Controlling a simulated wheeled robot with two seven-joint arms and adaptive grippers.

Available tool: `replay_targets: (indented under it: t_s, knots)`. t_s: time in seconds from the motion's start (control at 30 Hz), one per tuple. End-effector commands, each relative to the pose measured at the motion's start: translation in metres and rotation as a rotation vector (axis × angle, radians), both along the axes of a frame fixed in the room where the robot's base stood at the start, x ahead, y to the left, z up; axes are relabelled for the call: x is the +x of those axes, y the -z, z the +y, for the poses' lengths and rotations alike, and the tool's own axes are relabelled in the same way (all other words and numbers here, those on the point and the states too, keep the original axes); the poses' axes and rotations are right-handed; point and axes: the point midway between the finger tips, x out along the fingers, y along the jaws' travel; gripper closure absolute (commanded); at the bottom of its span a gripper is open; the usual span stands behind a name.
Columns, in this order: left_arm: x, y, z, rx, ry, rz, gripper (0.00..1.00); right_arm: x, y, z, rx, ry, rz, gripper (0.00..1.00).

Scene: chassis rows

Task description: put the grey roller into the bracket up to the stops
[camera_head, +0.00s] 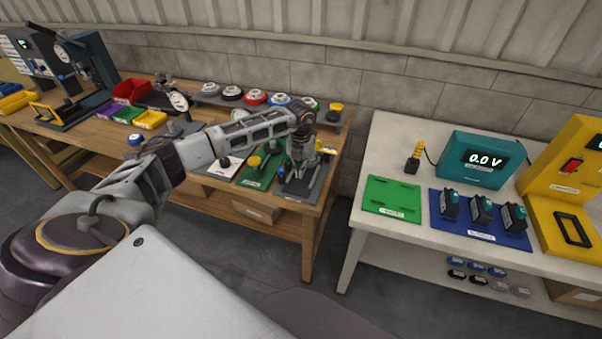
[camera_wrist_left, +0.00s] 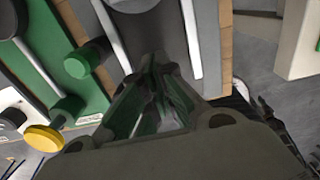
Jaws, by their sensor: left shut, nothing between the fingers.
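My left gripper (camera_head: 300,164) is over the grey plate (camera_head: 312,190) near the right end of the wooden bench. In the left wrist view its fingers (camera_wrist_left: 155,68) are closed together with nothing seen between them. Two pale parallel rails (camera_wrist_left: 192,40) run along the plate on either side of the fingers. A light grey rounded piece (camera_wrist_left: 132,4) shows at the top edge between the rails; I cannot tell whether it is the roller. The bracket and its stops cannot be made out clearly, and the gripper hides part of the plate. My right gripper is not in view.
A green plate (camera_wrist_left: 72,25) with green-ended and yellow-ended parts lies beside the grey plate. Several round coloured pieces line the shelf (camera_head: 215,99) behind. A white table (camera_head: 405,246) with a teal meter (camera_head: 480,157) stands to the right, across a floor gap.

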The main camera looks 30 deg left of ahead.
Motion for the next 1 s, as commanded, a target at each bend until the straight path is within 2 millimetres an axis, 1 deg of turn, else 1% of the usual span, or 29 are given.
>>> replay_targets:
  t_s: [0.27, 0.4, 0.53, 0.73, 1.0]
  knots:
    - [0.001, -0.032, 0.0, -0.001, 0.001, -0.002, 1.0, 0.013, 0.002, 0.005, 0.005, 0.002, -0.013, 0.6]
    - [0.001, -0.051, 0.0, 0.0, 0.0, -0.002, 1.0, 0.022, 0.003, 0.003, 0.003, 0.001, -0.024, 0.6]
    - [0.001, -0.066, 0.0, -0.001, 0.0, -0.002, 1.0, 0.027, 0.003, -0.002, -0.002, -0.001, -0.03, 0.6]
    - [0.0, -0.076, 0.0, 0.0, -0.001, -0.001, 1.0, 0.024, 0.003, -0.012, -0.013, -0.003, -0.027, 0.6]
    - [0.0, -0.078, 0.0, 0.0, 0.0, 0.0, 1.0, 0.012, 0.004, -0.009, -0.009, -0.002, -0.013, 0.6]
